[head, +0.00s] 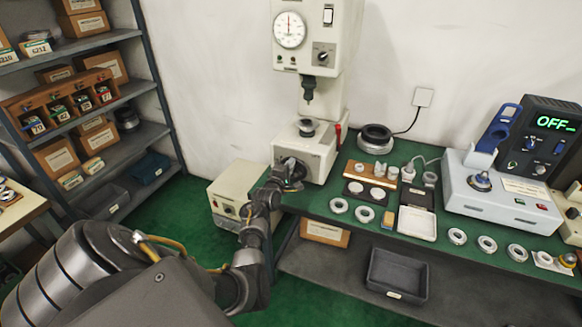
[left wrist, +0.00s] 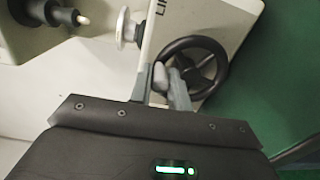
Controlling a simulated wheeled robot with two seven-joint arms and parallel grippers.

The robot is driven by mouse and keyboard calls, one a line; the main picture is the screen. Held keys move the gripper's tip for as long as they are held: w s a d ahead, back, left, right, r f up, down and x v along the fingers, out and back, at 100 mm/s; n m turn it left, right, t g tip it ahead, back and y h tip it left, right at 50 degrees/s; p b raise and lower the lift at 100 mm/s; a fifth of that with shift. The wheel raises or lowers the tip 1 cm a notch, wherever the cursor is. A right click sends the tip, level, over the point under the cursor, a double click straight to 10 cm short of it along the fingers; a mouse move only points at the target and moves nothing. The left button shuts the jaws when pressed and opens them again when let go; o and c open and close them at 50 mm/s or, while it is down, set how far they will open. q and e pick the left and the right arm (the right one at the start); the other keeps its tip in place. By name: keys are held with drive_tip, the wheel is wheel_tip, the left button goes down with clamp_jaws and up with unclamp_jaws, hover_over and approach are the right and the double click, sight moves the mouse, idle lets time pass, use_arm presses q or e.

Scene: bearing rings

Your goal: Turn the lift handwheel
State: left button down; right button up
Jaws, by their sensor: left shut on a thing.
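The lift handwheel (head: 289,166) is a dark wheel on the front of the press base, largely covered by my left gripper in the head view. The left wrist view shows it as a black ring (left wrist: 222,69) with spokes and a hub beside partly cut-off lettering. My left gripper (head: 293,178) reaches it from the front. Its grey fingers (left wrist: 167,82) are shut at the near-left part of the rim. The exact contact is partly hidden by the fingers. My right gripper is not in view.
The press (head: 315,40) has a gauge above and a small round table (head: 307,127) below its ram. A beige box (head: 229,190) stands left of the bench.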

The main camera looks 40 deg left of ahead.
use_arm(q)
drive_tip(key=shift+r, duration=0.1)
drive_tip(key=c, duration=1.3)
unclamp_jaws()
drive_tip(key=shift+s, duration=0.25)
drive_tip(key=b+v, duration=0.1)
drive_tip(key=v, duration=0.9)
drive_tip(key=shift+s, duration=0.2)
